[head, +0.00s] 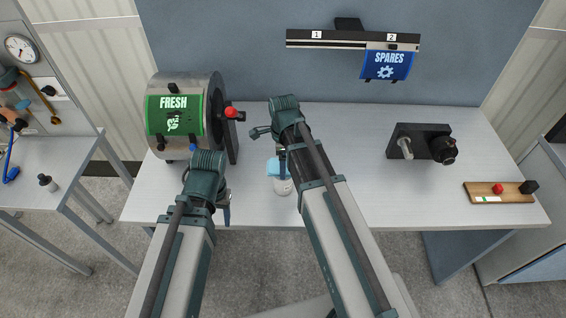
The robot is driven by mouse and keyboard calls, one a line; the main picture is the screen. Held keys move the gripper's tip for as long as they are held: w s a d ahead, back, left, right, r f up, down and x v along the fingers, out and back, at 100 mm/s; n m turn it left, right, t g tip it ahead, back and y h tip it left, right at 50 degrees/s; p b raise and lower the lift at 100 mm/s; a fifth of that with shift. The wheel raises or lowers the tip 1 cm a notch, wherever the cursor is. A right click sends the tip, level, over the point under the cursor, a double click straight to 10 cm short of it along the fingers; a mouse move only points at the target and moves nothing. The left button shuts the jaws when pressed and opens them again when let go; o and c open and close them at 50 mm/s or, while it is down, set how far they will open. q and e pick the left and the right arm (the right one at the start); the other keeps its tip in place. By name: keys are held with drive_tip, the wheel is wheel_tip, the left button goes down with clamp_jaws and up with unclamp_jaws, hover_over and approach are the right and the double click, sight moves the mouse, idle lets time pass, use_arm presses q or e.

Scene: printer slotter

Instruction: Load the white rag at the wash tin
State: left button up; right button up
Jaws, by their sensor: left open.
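A small pale tin (284,187), likely the wash tin, stands near the front middle of the table in the head view. A light blue piece (274,167) sits at its top, partly covered by my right arm. My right gripper (281,153) is just above it, mostly hidden by its own wrist; I cannot tell whether it touches or holds the piece. My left gripper (227,212) is open at the table's front edge, left of the tin, with a blue finger showing. I cannot make out a white rag.
A metal drum (214,92) with a green FRESH sign and red-tipped handle stands back left. A wall rail (345,44) carries a blue SPARES panel (386,66). A black mount (420,140) and a wooden board (500,192) are right. The table (385,195) is bare between.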

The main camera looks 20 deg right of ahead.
idle(0.4)
wheel_tip(320, 180, up, 7)
drive_tip(key=p, duration=0.7)
idle(0.3)
drive_tip(key=shift+s+f, duration=0.1)
